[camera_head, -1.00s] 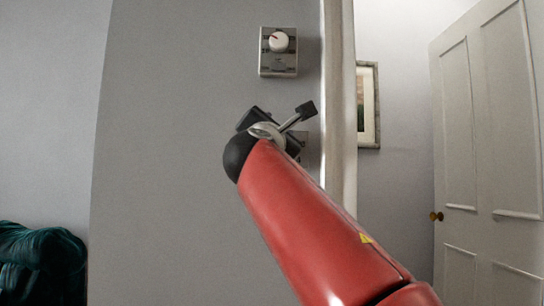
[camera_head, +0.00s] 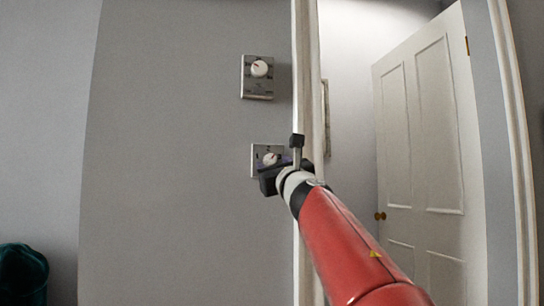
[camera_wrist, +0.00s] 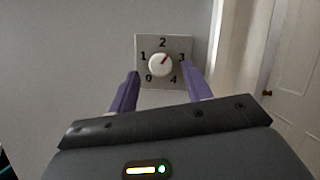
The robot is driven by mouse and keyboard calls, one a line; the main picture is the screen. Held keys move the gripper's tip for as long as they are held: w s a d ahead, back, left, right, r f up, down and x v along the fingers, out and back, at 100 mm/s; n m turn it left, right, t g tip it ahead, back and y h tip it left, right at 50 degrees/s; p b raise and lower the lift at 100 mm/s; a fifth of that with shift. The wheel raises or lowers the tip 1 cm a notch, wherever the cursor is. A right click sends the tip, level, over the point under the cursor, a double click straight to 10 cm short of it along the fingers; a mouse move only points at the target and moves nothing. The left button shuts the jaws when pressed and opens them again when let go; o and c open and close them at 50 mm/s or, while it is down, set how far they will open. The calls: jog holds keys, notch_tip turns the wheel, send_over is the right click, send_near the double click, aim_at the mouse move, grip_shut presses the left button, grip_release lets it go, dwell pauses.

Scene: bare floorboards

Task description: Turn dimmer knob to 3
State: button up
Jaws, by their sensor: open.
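The dimmer knob (camera_wrist: 160,65) is a white round knob on a square plate (camera_wrist: 144,42) marked 0 to 4. Its red mark points up and right, between 2 and 3. In the head view the lower wall plate (camera_head: 258,150) and its white knob (camera_head: 269,159) show just past my gripper (camera_head: 283,172). My gripper is open, and in the wrist view its two purple fingers (camera_wrist: 160,74) point at the plate, one towards each side of the knob. The knob looks to be beyond the fingertips; I cannot tell the exact gap.
A second plate (camera_head: 248,88) with a white, red-marked knob (camera_head: 259,68) is on the wall above. A white door frame (camera_head: 307,100) stands close to the right of both plates. A white panelled door (camera_head: 420,140) stands open beyond. A dark green object (camera_head: 22,272) is at lower left.

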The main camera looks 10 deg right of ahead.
jog(key=shift+p+x, duration=0.3)
jog(key=shift+x, duration=0.75)
jog(key=shift+c, duration=0.4)
jog(key=c, duration=0.9)
